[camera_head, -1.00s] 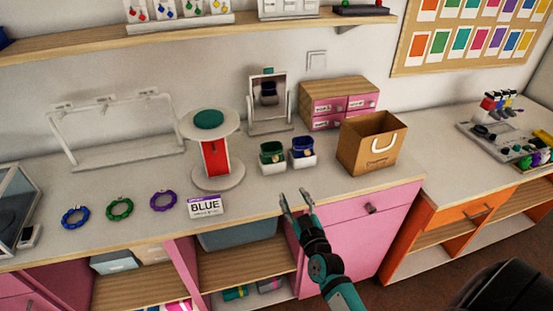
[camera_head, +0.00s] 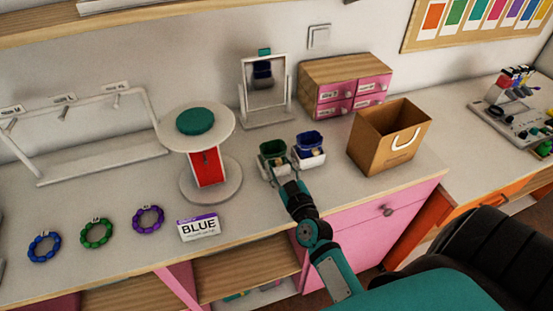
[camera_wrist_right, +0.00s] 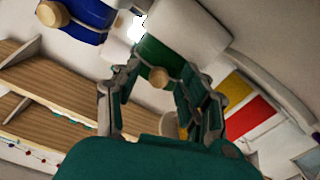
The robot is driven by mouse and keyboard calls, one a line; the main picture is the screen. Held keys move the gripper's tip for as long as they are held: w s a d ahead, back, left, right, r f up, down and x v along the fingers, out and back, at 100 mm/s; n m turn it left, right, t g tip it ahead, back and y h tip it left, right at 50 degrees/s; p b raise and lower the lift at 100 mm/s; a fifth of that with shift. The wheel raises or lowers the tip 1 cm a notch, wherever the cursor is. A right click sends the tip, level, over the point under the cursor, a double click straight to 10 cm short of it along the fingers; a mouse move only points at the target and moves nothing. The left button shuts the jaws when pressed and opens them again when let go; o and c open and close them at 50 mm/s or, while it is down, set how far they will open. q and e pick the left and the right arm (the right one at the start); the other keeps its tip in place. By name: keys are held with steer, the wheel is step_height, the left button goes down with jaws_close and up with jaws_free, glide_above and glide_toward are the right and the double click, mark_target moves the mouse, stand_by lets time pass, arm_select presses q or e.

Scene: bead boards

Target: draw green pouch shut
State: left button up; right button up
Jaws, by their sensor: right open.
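The green pouch (camera_head: 272,149) stands in a white holder on the counter, with a tan toggle at its front. In the right wrist view the green pouch (camera_wrist_right: 165,57) and its toggle (camera_wrist_right: 159,77) lie between the finger tips. My right gripper (camera_head: 280,172) is open, right at the front of the green pouch; contact cannot be told. Its two fingers also show in the right wrist view (camera_wrist_right: 160,88). The blue pouch (camera_head: 308,141) stands in its own white holder just to the right. My left gripper is out of view.
A brown paper bag (camera_head: 371,146) stands right of the pouches. A round white stand (camera_head: 210,185) is to the left, with a BLUE sign (camera_head: 199,227) in front. A mirror (camera_head: 264,92) and pink drawers (camera_head: 333,107) stand behind. Bead bracelets (camera_head: 96,233) lie at left.

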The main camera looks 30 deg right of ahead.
steer(key=shift+s+r, duration=0.15)
steer(key=shift+s, duration=0.05)
jaws_close()
stand_by(0.3)
